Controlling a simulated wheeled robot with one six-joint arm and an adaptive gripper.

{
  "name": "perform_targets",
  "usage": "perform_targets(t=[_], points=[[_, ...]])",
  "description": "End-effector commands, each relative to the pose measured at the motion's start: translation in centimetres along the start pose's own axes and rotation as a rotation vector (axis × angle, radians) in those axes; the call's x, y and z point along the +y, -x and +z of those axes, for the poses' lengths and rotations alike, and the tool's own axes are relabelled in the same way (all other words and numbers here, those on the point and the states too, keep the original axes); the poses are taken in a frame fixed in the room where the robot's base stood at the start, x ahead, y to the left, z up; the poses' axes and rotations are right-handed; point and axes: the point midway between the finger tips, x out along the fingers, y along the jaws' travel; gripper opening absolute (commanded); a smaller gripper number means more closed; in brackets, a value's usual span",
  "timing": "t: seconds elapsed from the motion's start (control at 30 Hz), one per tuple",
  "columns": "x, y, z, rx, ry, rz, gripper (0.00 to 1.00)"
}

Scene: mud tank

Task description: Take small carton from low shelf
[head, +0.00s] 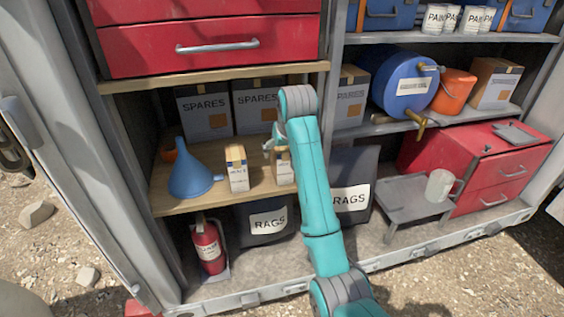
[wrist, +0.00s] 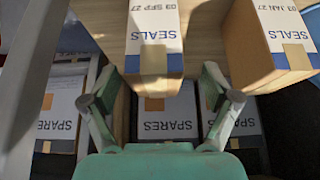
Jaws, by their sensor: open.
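Two small white-and-brown cartons marked SEALS stand side by side on the low wooden shelf (head: 185,205). The left carton (head: 237,168) stands clear in the head view. The right carton (head: 285,166) is partly hidden by my arm and gripper (head: 270,146). The wrist view is upside down. There, the carton dated SEP 27 (wrist: 155,40) lies ahead, between the lines of my open gripper fingers (wrist: 162,98), with gaps on both sides. The carton dated JAN 27 (wrist: 268,42) is off to the right. My gripper is empty.
SPARES boxes (head: 205,110) stand behind the cartons. A blue funnel (head: 188,172) stands left of them. RAGS bags (head: 266,220) and a fire extinguisher (head: 208,246) are below. Red drawers (head: 215,45) hang above. A blue drum (head: 402,82) lies on the right-hand shelf.

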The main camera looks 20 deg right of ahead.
Motion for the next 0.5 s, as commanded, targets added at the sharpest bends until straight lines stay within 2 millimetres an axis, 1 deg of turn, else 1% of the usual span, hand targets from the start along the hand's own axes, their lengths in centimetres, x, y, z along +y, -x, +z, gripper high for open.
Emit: perform_targets(t=[0.3,0.4,0.5], points=[[0.6,-3.9,0.0,-0.002,0.000,0.000,0.88],[0.6,-4.8,0.0,-0.002,0.000,0.000,0.88],[0.5,-5.1,0.0,0.000,0.000,0.000,0.88]])
